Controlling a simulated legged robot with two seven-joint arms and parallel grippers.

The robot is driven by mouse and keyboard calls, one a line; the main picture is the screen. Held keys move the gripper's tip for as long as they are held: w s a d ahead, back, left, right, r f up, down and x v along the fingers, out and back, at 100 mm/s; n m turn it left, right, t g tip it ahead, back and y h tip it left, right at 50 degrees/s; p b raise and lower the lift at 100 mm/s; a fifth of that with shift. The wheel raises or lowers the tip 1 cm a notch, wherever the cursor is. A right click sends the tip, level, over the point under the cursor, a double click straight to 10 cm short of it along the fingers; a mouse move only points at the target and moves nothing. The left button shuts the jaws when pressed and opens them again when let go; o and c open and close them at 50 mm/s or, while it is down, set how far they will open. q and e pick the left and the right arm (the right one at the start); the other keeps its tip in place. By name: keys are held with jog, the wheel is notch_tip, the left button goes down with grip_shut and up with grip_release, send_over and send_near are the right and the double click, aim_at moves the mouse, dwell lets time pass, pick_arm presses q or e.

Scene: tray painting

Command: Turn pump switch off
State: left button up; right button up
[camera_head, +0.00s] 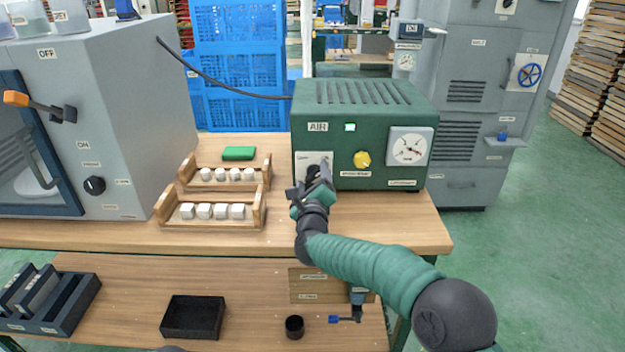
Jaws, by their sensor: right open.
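The green pump box (365,98) labelled AIR stands at the right end of the upper wooden table. A small light (350,127) on its front glows green. A pale switch plate (308,158) is at the left of its front, and my right gripper covers most of it, hiding the switch lever's position. My right gripper (318,180) is open, right in front of this plate; I cannot tell whether it touches the switch. A yellow knob (362,159) and a round gauge (410,148) sit further right on the front. My left gripper is not in view.
Two wooden racks with white blocks (212,211) and a green block (239,153) lie left of the pump. A grey cabinet (150,100) with an orange-tipped handle stands far left. A black tray (193,317) and a dark cup (294,327) are on the lower shelf.

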jog(key=c, duration=1.4)
jog(key=shift+o, duration=0.2)
jog(key=shift+f, duration=0.1)
